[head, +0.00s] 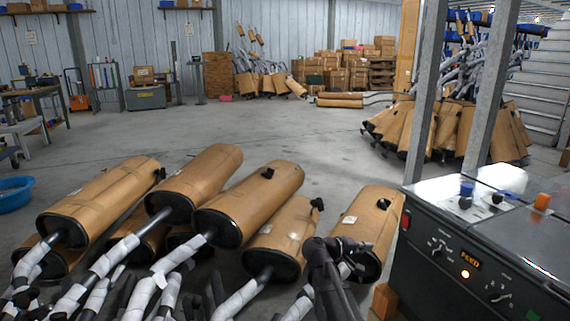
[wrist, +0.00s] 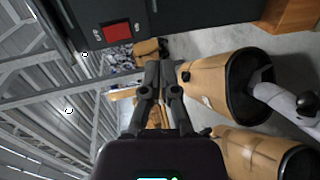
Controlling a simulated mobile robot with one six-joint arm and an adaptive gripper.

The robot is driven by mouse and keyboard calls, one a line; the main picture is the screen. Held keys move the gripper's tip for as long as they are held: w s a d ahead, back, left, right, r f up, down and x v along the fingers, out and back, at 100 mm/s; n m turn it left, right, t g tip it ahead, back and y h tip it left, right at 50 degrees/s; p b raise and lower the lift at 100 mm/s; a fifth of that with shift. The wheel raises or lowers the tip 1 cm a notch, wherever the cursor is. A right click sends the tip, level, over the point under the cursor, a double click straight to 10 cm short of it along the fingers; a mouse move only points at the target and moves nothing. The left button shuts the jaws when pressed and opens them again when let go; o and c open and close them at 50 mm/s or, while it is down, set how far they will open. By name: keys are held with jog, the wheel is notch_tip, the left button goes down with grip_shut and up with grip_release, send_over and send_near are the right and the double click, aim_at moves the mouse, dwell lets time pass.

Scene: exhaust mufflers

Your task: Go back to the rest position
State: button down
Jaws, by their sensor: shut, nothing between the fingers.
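My gripper (head: 335,247) is dark and shows at the lower middle of the head view, in front of the rightmost muffler (head: 375,222). In the wrist view my gripper (wrist: 161,68) has its fingers together with nothing between them. Several mufflers in brown cardboard wrap, such as one large muffler (head: 250,203), lie on the floor with grey-white wrapped pipes toward me. In the wrist view a muffler (wrist: 213,83) lies right of the fingers, apart from them as far as I can tell. Another muffler (wrist: 255,150) is below it.
A dark control cabinet (head: 480,250) stands at the right, with knobs and a lit panel; it also shows in the wrist view (wrist: 85,25). Grey posts (head: 423,110) rise behind it. A blue tub (head: 14,193) is at the left. The floor (head: 290,130) beyond the mufflers is clear.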

jog(key=s+a+m+g+y+p, duration=0.1)
jog(key=s+a+g+y+p, duration=0.1)
jog(key=s+a+y+p, duration=0.4)
jog(key=s+a+f+m+g+y+p, duration=0.1)
jog(key=s+y+p, duration=0.1)
jog(key=s+y, duration=0.35)
jog(key=s+a+m+g+y+p, duration=0.1)
jog(key=s+a+g+y+p, duration=0.15)
jog(key=s+a+p, duration=0.4)
notch_tip(320, 180, up, 38)
jog(key=s+d+p, duration=0.1)
jog(key=d+p, duration=0.1)
jog(key=p, duration=3.4)
jog(key=shift+s+d+f+y, duration=0.15)
jog(key=shift+s+d+y, duration=0.1)
jog(key=shift+s+y, duration=0.1)
